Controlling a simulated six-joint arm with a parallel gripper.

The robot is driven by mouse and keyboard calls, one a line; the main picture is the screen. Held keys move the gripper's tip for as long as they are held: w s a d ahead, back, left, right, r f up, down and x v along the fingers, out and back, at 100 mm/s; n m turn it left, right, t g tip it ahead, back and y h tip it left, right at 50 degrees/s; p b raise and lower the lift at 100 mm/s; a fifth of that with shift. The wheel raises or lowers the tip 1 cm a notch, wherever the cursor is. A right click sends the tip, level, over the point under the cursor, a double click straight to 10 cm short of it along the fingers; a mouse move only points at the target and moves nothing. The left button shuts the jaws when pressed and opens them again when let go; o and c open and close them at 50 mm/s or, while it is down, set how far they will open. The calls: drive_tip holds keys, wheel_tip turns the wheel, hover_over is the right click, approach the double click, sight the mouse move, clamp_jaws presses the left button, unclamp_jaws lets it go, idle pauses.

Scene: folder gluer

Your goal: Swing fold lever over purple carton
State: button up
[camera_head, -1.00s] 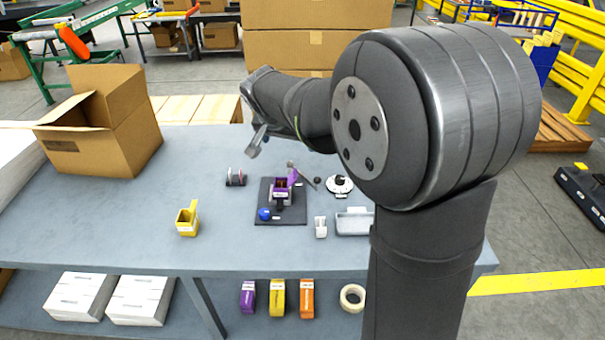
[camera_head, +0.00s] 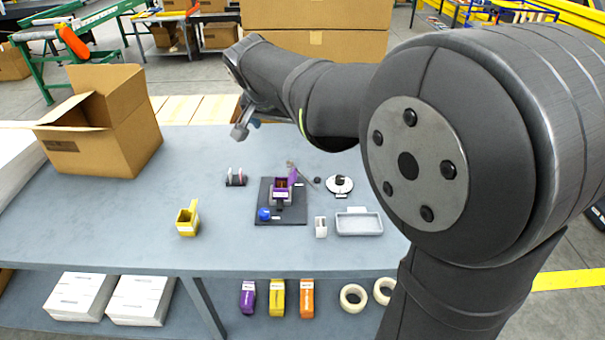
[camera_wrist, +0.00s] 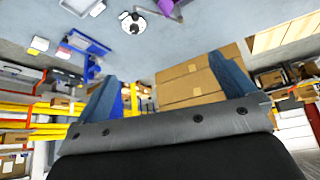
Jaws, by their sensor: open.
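The purple carton (camera_head: 281,189) stands open on the dark plate of the folding fixture (camera_head: 267,216) in the head view, its purple flap raised at the right. A thin grey lever (camera_head: 303,174) lies slanted just behind and right of the carton. A blue ball-shaped knob (camera_head: 264,214) is at the plate's front left. My gripper (camera_head: 243,128) is open and empty, above the back part of the table, left of and behind the fixture. In the wrist view its two fingers (camera_wrist: 168,82) are spread, and a purple piece (camera_wrist: 168,8) shows at the top edge.
A yellow carton (camera_head: 187,220) stands at the front left and a grey tray (camera_head: 359,223) at the right. A round white disc (camera_head: 340,184), a small white block (camera_head: 321,227) and a small roller stand (camera_head: 236,177) surround the fixture. A cardboard box (camera_head: 100,120) occupies the left.

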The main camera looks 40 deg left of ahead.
drive_tip(key=shift+v, duration=1.15)
drive_tip(key=shift+c, duration=0.4)
